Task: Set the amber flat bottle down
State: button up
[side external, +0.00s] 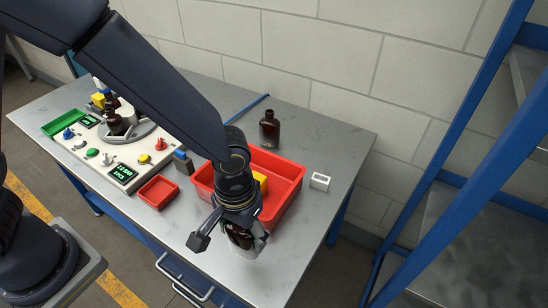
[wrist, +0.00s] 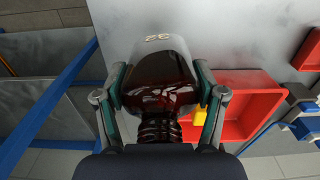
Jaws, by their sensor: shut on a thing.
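My gripper (side external: 243,228) is shut on an amber flat bottle (side external: 240,239), at the front of the grey table near the red bin's front edge. In the wrist view the fingers of my gripper (wrist: 158,88) press on both sides of the dark brown bottle (wrist: 160,92). Its ribbed neck points toward the wrist and a pale band with printed characters shows at its far end. In the side view my gripper hides much of it, and I cannot tell whether it touches the table. A second amber bottle (side external: 269,131) stands upright behind the bin.
The large red bin (side external: 289,192) holds a yellow block (side external: 262,182). A small red tray (side external: 158,192), a white hollow block (side external: 320,181) and a control panel (side external: 105,160) stand on the table (side external: 215,273). The front right of the table is clear.

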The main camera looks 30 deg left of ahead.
jog(key=shift+r+n, duration=0.3)
jog(key=shift+r, duration=0.65)
jog(key=shift+w+r+n, duration=0.1)
jog(key=shift+r+n, duration=0.2)
jog(key=shift+n, duration=0.1)
jog(key=w+a+r+n, duration=0.2)
jog(key=w+a+n, duration=0.4)
jog(key=w, duration=0.2)
jog(key=w+a+n, duration=0.4)
jog(key=a+n, duration=0.1)
jog(key=a, duration=0.7)
jog(key=w+a+n, duration=0.4)
jog(key=a, duration=0.8)
jog(key=w+f, duration=0.3)
jog(key=w, duration=0.1)
jog(key=w+a+f, duration=0.1)
jog(key=w+f, duration=0.2)
jog(key=w, duration=0.2)
jog(key=w+a+f, duration=0.1)
jog(key=w+f, duration=0.2)
jog(key=w, duration=0.1)
jog(key=shift+w+f, duration=0.35)
jog(key=shift+w, duration=0.05)
jog(key=shift+f, duration=1.3)
